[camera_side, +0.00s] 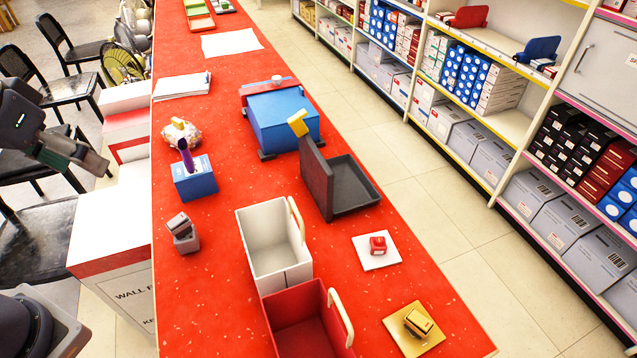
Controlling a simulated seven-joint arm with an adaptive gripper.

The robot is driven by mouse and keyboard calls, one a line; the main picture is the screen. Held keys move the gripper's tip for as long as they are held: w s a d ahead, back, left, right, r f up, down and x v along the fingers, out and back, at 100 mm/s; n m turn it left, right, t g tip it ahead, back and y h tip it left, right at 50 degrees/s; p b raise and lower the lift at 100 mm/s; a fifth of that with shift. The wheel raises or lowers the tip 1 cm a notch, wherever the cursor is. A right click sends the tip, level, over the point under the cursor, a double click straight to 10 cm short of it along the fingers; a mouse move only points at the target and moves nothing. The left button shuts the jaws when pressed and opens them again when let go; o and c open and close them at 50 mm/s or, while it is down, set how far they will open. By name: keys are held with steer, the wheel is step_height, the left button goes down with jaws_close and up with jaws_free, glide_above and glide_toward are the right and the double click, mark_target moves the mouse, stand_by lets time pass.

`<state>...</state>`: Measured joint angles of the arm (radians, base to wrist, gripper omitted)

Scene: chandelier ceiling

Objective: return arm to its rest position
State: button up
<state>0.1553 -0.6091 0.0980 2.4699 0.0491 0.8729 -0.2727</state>
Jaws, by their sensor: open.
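My gripper (88,158) is at the left edge of the side view, in the air left of the red table (225,300). It points right and down, apart from everything on the table. I see nothing held in it. The gap between its fingers is hard to make out from this angle. My arm comes in from the left edge, and much of it is outside the frame.
On the table are a white bin (268,250), a red bin (305,325), an open dark box (335,185), a blue case (283,120), a blue block (195,180) and a grey block (185,238). Stacked white cartons (110,235) stand near my gripper. Chairs (35,240) are behind it.

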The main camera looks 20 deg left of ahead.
steer(key=shift+s+a+r+m+t, duration=0.2)
steer(key=shift+s+r+m+t, duration=0.05)
steer(key=shift+s+r+m, duration=0.25)
steer(key=shift+s+a+r+m+t, duration=0.15)
steer(key=shift+s+r+m+t, duration=0.15)
steer(key=shift+m, duration=0.3)
stand_by(0.5)
